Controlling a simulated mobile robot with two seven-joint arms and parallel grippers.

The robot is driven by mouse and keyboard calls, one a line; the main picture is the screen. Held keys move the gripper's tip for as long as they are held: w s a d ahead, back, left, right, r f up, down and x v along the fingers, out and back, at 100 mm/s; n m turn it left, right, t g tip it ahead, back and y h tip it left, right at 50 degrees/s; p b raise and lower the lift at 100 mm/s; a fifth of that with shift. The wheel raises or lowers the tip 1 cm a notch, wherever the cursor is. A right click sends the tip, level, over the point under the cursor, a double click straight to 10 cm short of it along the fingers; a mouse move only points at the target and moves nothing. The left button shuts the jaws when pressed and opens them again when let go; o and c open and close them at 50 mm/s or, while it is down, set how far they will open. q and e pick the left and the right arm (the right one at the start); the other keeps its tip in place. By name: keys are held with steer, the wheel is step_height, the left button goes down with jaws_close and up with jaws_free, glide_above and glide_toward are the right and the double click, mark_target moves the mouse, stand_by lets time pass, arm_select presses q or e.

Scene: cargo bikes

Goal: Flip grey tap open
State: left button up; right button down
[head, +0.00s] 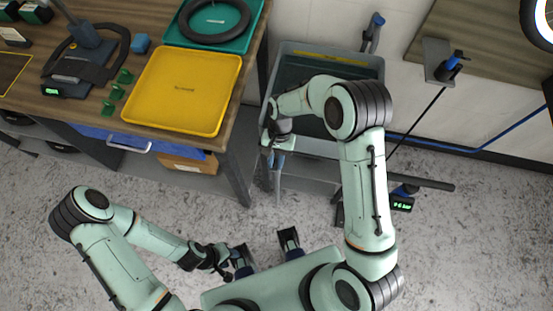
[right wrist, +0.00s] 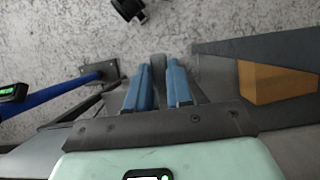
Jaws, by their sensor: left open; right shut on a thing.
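My right gripper (head: 274,150) is at the near left corner of a grey tub (head: 375,66), by its outer side. In the right wrist view its two blue fingers (right wrist: 159,75) are close together on a dark grey piece (right wrist: 158,63), which looks like the grey tap. The tap's body and how far its lever is turned are mostly hidden by the fingers and wrist. My left gripper (head: 232,262) is open and empty, low in front of my base, well away from the tub.
A workbench at the left holds a yellow tray (head: 185,90) and a green tray (head: 235,38); its leg stands close to my right gripper. A cardboard box (right wrist: 275,83) is under the bench. A device with a green display (head: 402,204) stands right of my arm. Floor between is clear.

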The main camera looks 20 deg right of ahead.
steer(key=shift+w, duration=0.1)
steer(key=c, duration=1)
jaws_free()
steer(key=p+v, duration=0.1)
steer(key=v, duration=1.2)
steer(key=shift+r, duration=0.3)
steer(key=shift+f, duration=0.1)
